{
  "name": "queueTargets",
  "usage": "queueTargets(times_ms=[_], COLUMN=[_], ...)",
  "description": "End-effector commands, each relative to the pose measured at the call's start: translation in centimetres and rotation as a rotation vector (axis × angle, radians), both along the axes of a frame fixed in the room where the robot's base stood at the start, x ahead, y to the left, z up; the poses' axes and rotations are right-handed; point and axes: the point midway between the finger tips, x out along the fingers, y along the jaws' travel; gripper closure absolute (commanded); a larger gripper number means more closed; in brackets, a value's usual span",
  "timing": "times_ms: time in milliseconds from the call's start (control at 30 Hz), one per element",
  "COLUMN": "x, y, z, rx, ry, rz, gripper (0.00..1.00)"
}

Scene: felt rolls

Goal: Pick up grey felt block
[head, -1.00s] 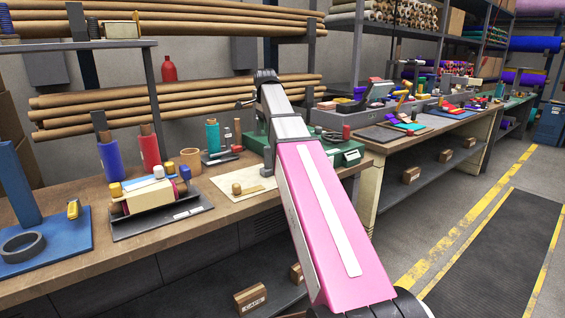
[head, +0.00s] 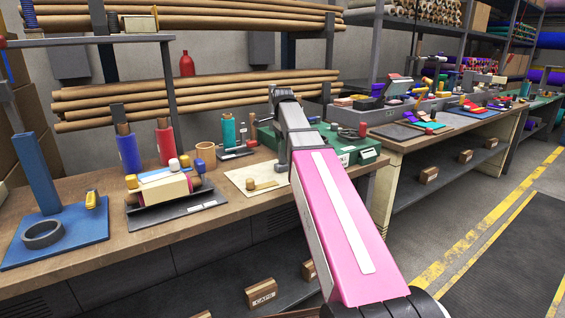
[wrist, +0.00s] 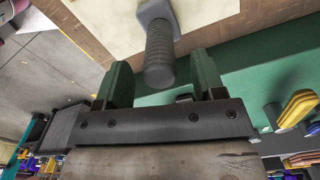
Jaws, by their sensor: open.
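A grey block with a ribbed dark grey handle (wrist: 159,52) shows at the top of the wrist view, over the edge of a cream board; I take it for the grey felt block. My gripper (wrist: 161,78) is open, with one finger on each side of the handle's end. I see no clear contact, and the depth between them is hard to judge. In the head view my arm reaches over the bench near the cream board (head: 240,183). The fingers and the block cannot be made out clearly there.
A wooden knob tool lies on the cream board. A dark tray (head: 150,220) with a roller block and a blue plate (head: 85,240) lie to the left. Felt rolls (head: 128,152) stand behind.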

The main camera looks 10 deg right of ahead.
Motion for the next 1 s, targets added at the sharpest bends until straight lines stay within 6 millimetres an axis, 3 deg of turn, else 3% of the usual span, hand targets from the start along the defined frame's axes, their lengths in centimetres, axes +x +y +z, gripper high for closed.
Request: queueTargets(times_ms=[200,433,600,633,1000], x=[-0.1,0.0,0.0,0.0,0.0], y=[0.0,0.0,0.0,0.0,0.0], z=[-2.5,-2.5,-2.5,-2.5,-2.3], rx=[0.000,0.000,0.000,0.000,0.000], ry=[0.000,-0.001,-0.001,-0.001,-0.001], rz=[0.000,0.000,0.000,0.000,0.000], gripper=[0.37,0.37,0.93,1.00,1.00])
